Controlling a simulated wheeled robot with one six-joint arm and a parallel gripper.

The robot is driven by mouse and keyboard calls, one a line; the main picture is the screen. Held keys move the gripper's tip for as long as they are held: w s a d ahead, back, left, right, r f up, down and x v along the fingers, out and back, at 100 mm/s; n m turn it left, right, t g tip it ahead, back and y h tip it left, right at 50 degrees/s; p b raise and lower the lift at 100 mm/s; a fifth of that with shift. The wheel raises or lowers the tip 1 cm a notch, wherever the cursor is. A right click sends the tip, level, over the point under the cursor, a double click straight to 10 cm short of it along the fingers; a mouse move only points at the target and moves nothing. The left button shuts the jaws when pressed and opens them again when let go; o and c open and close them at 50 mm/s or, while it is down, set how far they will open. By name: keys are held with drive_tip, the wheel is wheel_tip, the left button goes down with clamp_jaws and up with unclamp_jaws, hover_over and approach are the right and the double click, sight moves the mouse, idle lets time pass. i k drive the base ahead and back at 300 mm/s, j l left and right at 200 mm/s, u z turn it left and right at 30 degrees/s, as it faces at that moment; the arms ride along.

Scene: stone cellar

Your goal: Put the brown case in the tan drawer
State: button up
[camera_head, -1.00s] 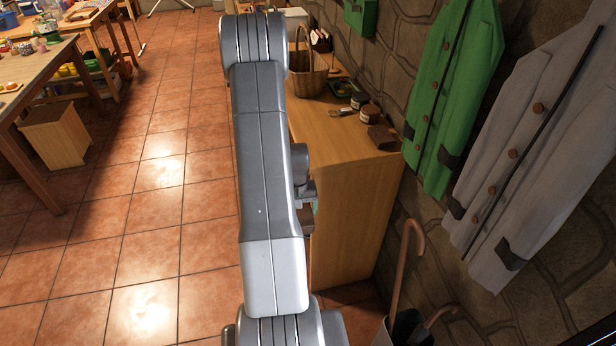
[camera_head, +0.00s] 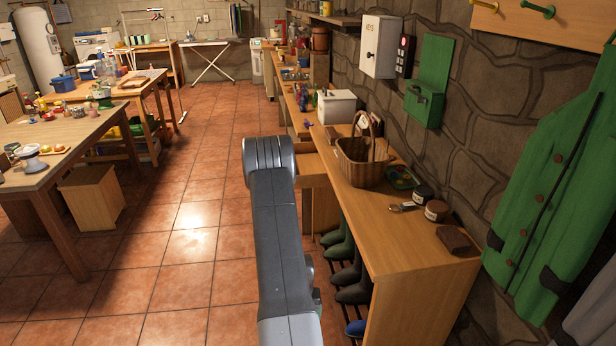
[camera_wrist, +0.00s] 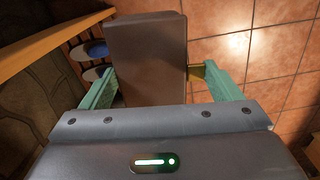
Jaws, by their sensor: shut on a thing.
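The brown case (camera_wrist: 147,55) stands between the teal fingers of my gripper (camera_wrist: 160,78) in the wrist view. The gripper is shut on it; a small brass-coloured part (camera_wrist: 197,72) shows between the case and the right finger. In the head view my arm hides the gripper and the held case. A tan drawer (camera_head: 313,166) appears to stick out from the left side of the wooden bench, just beyond the top of my arm. Its inside is hard to make out.
The wooden bench (camera_head: 400,243) carries a wicker basket (camera_head: 362,166), jars (camera_head: 436,210), keys (camera_head: 402,207) and a dark brown block (camera_head: 453,240). Dark boots (camera_head: 353,280) stand on a rack under it. The tiled floor (camera_head: 190,250) at left is clear up to the tables.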

sight(304, 168)
drive_tip(key=i+j, duration=0.3)
drive_tip(key=i+j+z, duration=0.15)
drive_tip(key=i+j, duration=0.5)
drive_tip(key=j, duration=0.2)
drive_tip(key=i+j+z, duration=0.15)
drive_tip(key=i+j, duration=0.15)
drive_tip(key=j, duration=0.1)
